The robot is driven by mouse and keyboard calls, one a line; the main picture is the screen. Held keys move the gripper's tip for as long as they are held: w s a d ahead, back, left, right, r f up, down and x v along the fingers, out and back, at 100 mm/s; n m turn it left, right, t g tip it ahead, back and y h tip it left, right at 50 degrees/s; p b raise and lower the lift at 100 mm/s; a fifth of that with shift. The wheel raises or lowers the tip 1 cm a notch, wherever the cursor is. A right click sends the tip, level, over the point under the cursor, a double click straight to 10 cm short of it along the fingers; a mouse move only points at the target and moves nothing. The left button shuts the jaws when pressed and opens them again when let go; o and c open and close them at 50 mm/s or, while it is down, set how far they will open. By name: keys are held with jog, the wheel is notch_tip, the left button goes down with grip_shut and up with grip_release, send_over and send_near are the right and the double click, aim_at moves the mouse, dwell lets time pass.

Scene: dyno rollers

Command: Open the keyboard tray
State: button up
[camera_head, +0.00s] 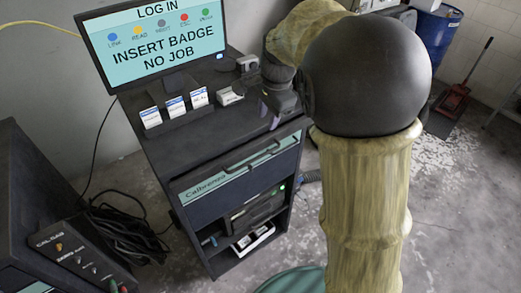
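The dark computer cart (165,130) stands left of centre. The tray front looks flush with the cart, and no keyboard shows. My gripper (272,112) is at the cart's right upper edge, above and behind the right end of the tray handle. It is small and dark against the cart, so its fingers cannot be made out clearly. I cannot tell whether it touches anything.
A monitor (155,45) reading "INSERT BADGE NO JOB" stands on the cart, with several small labelled boxes (176,107) below it. An open shelf (240,222) holds equipment under the tray. A dark control box (75,255) and cables (125,235) lie left.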

aim_at(260, 157)
jog(key=w+f, duration=0.1)
jog(key=f, duration=0.4)
jog(key=w+a+f+p, duration=0.1)
jog(key=f, duration=0.5)
jog(key=a+f+p, duration=0.1)
jog(key=f, duration=0.5)
jog(key=shift+w, duration=0.4)
grip_shut()
